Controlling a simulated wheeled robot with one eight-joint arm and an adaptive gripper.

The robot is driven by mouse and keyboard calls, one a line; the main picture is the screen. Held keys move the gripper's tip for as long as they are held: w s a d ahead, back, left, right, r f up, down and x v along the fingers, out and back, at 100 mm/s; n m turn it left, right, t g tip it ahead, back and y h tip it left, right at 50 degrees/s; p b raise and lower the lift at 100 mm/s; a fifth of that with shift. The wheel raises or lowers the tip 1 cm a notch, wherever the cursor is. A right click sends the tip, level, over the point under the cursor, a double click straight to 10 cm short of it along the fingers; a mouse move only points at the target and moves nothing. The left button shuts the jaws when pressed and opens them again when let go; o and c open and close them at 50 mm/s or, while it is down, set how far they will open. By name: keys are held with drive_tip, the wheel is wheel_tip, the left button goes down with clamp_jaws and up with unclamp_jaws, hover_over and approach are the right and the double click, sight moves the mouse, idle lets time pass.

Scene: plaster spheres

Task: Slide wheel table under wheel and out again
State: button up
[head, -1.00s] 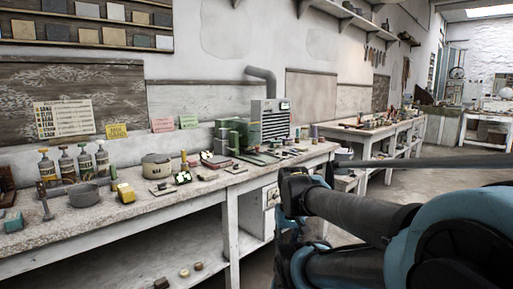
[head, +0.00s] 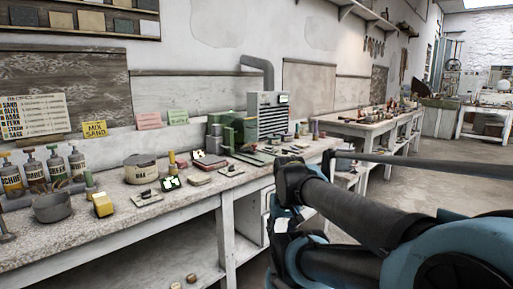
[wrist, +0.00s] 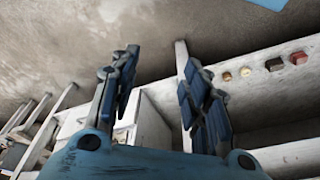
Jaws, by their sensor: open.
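A green machine (head: 222,134) stands at the back of the long bench, beside a grey slatted box (head: 268,116) with a bent pipe. A low green base (head: 250,156) lies in front of them. The wheel and its sliding table are too small to tell apart here. My gripper (wrist: 160,90) is open and empty in the wrist view, its two blue-padded fingers wide apart over the floor and the bench's lower frame. In the head view my arm hides part of the bench's right end.
A lower shelf holds small pale and dark red pieces (wrist: 298,58). A second bench (head: 352,128) stands beyond; floor (head: 440,185) at right is clear.

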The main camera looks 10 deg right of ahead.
drive_tip(key=w+a+r+m+t+y, duration=0.1)
drive_tip(key=w+r+m+y, duration=0.1)
drive_tip(key=w+r+m, duration=0.4)
drive_tip(key=w+a+r+m+t+y, duration=0.1)
drive_tip(key=w+r+m, duration=0.2)
drive_tip(key=w, duration=0.6)
drive_tip(key=w+a+r+m+t+y, duration=0.1)
drive_tip(key=w+r+m+y, duration=0.1)
drive_tip(key=w+r+m, duration=0.4)
drive_tip(key=w+d+r+m+t+y, duration=0.1)
drive_tip(key=w+d+m, duration=0.15)
drive_tip(key=w, duration=0.35)
drive_tip(key=w+d+r+m+t+y, duration=0.1)
drive_tip(key=w+d+r+m+t, duration=0.1)
drive_tip(key=w+m, duration=0.35)
drive_tip(key=m+t, duration=0.3)
drive_tip(key=m, duration=0.3)
approach(256, 145)
drive_tip(key=shift+y, duration=0.3)
drive_tip(key=x, duration=1)
drive_tip(key=shift+w+d, duration=0.15)
drive_tip(key=shift+d, duration=0.05)
clamp_jaws()
